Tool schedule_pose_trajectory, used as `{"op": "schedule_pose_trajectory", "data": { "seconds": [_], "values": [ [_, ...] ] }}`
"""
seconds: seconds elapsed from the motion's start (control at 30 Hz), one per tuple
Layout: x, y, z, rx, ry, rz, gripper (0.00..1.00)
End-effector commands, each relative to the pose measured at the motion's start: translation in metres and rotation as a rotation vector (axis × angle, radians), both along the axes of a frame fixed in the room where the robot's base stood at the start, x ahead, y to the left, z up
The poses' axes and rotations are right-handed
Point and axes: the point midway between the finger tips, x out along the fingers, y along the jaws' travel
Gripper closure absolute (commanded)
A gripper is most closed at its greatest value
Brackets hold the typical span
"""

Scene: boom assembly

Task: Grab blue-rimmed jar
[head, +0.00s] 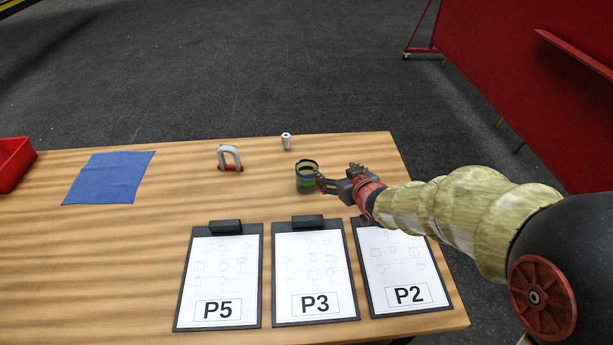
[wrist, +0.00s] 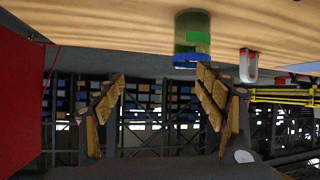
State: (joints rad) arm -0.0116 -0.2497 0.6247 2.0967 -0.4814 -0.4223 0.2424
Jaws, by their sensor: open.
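The blue-rimmed jar (head: 306,181) stands upright on the wooden table, with a dark blue rim and green and yellowish bands on its body. In the upside-down wrist view the jar (wrist: 192,35) shows its blue rim and green band, ahead of the fingers and nearer the right-hand finger than the middle. My gripper (head: 325,181) is just right of the jar in the head view, pointing at it. The wrist view shows my gripper (wrist: 161,78) open, with nothing between its fingers. I cannot tell whether a fingertip touches the jar.
A grey U-shaped part with red ends (head: 230,158) and a small white cylinder (head: 286,141) stand behind the jar. Clipboards P5 (head: 218,275), P3 (head: 314,270) and P2 (head: 402,265) lie in front. A blue cloth (head: 110,178) and red bin (head: 14,160) are at left.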

Motion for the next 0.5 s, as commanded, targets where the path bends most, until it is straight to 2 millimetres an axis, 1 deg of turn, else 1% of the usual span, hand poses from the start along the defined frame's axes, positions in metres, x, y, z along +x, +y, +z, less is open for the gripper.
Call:
{"op": "schedule_pose_trajectory", "data": {
  "seconds": [0.03,0.1,0.2,0.37,0.5],
  "values": [
    [0.006,0.012,-0.014,0.024,-0.014,0.037,0.28],
    [0.011,0.026,-0.025,0.056,-0.041,0.082,0.28],
    [0.014,0.041,-0.036,0.094,-0.067,0.127,0.28],
    [0.019,0.052,-0.044,0.119,-0.085,0.155,0.28],
    [0.032,0.058,-0.050,0.120,-0.085,0.156,0.28]
  ]
}}
